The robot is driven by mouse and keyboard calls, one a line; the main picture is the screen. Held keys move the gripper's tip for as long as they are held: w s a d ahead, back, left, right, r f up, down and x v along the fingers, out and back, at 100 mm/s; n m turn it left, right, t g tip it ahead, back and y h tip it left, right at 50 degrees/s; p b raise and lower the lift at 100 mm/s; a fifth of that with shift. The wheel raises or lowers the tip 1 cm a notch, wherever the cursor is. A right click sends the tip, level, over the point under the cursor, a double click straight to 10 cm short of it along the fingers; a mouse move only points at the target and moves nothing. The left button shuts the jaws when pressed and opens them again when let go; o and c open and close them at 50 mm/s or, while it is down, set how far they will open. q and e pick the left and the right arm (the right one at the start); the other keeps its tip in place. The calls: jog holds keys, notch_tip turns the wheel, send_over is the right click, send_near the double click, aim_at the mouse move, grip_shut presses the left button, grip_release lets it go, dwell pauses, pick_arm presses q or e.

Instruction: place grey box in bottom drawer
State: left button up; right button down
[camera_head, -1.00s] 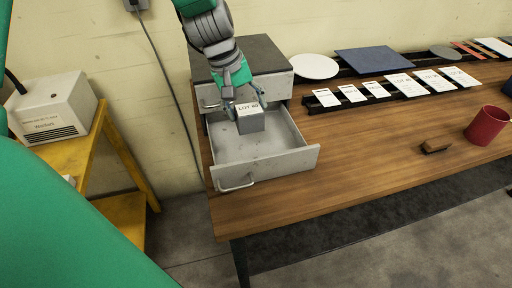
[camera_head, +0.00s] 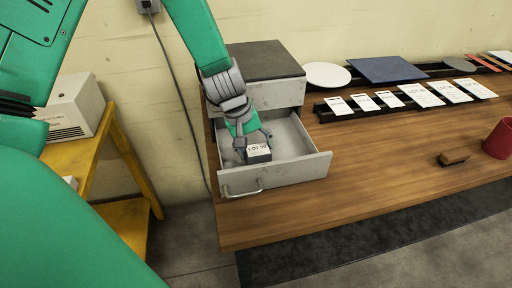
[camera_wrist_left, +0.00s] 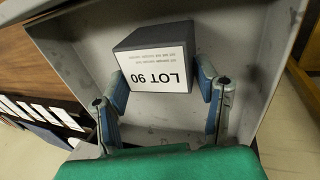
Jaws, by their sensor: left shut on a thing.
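The grey box (camera_head: 258,154) has a white label reading LOT 90. It is inside the open bottom drawer (camera_head: 290,171), near the front left. My left gripper (camera_head: 256,146) reaches down into the drawer and is shut on the box. In the left wrist view the grey box (camera_wrist_left: 156,67) sits between the two fingers of my left gripper (camera_wrist_left: 165,95), with the drawer floor behind it. I cannot tell whether the box touches the drawer floor. My right gripper is not in view.
The drawer cabinet (camera_head: 262,60) stands at the left end of the wooden bench (camera_head: 390,160), its upper drawer closed. A red mug (camera_head: 499,138) and a brown block (camera_head: 454,157) lie at the right. A white plate (camera_head: 327,75), a blue panel (camera_head: 387,69) and labelled cards are at the back.

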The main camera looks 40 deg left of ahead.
pick_arm(q)
jog(key=shift+a, duration=0.15)
jog(key=o, duration=1.6)
jog(key=shift+s+a+f, duration=0.1)
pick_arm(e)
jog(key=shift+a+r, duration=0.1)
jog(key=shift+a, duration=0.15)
pick_arm(q)
jog(key=shift+d+r, duration=0.25)
jog(key=p+v, duration=0.1)
jog(key=v, duration=1)
jog(key=shift+a+r+p, duration=0.1)
jog(key=shift+r+p, duration=0.25)
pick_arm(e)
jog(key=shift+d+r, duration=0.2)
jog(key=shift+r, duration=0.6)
pick_arm(q)
jog(key=shift+s+f, duration=0.1)
